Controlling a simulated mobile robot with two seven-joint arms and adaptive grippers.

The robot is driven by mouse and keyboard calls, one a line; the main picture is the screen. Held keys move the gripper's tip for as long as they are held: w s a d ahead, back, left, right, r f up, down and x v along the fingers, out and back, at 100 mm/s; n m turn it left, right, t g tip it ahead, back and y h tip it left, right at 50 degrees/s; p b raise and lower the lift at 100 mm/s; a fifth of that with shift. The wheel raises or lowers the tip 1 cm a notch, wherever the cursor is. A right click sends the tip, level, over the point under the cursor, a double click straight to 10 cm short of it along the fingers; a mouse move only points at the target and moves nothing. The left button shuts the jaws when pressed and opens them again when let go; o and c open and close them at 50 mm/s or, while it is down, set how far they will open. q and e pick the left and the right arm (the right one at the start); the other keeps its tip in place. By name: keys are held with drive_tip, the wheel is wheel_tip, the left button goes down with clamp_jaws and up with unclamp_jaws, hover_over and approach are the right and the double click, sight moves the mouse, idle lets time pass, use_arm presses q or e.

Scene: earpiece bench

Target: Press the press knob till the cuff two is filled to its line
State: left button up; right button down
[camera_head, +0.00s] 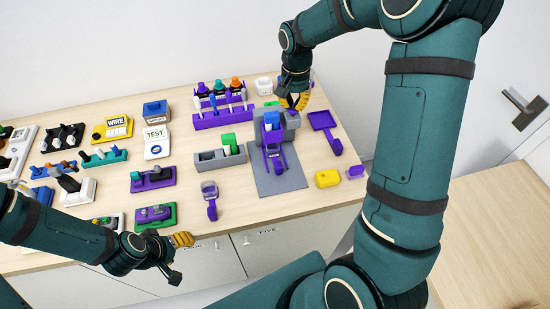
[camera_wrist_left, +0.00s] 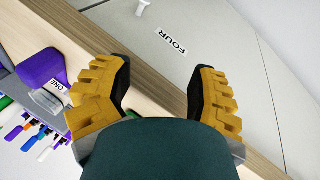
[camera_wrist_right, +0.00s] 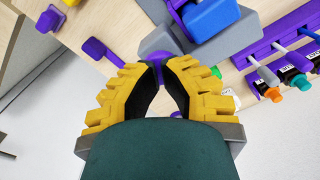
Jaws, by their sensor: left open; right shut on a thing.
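My right gripper (camera_head: 292,101) reaches down at the back of the grey press (camera_head: 291,118). In the right wrist view its fingers (camera_wrist_right: 168,84) are closed around a purple part (camera_wrist_right: 177,114), apparently the press knob, mostly hidden between them. A purple cuff with a handle (camera_head: 275,159) stands at the press on the grey mat (camera_head: 282,184), below a blue block (camera_head: 272,120). I take it to be cuff two; its label and fill line are too small to read. My left gripper (camera_head: 178,258) is open and empty, off the table's front edge.
A purple cuff marked ONE (camera_wrist_left: 50,95) lies at the front; it also shows in the head view (camera_head: 210,190). A purple scoop-shaped piece (camera_head: 322,121) and a yellow block (camera_head: 328,179) lie right of the mat. A purple rack (camera_head: 222,119) stands behind. Several trays fill the left.

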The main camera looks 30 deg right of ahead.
drive_tip(key=shift+f+b, duration=0.3)
drive_tip(key=shift+f, duration=0.2)
drive_tip(key=shift+s+f+b, duration=0.1)
drive_tip(key=shift+f+b, duration=0.25)
drive_tip(key=shift+f, duration=0.15)
drive_tip(key=shift+r, duration=0.15)
drive_tip(key=shift+w+d+r+p, duration=0.1)
drive_tip(key=shift+r+p, duration=0.45)
drive_tip(key=shift+r, duration=0.1)
drive_tip(key=shift+w+d+r+p, duration=0.1)
drive_tip(key=shift+r+p, duration=0.4)
drive_tip(key=shift+r, duration=0.1)
drive_tip(key=shift+a+r+p, duration=0.15)
drive_tip(key=shift+r+p, duration=1.4)
drive_tip(key=shift+r, duration=0.6)
drive_tip(key=shift+f, duration=0.1)
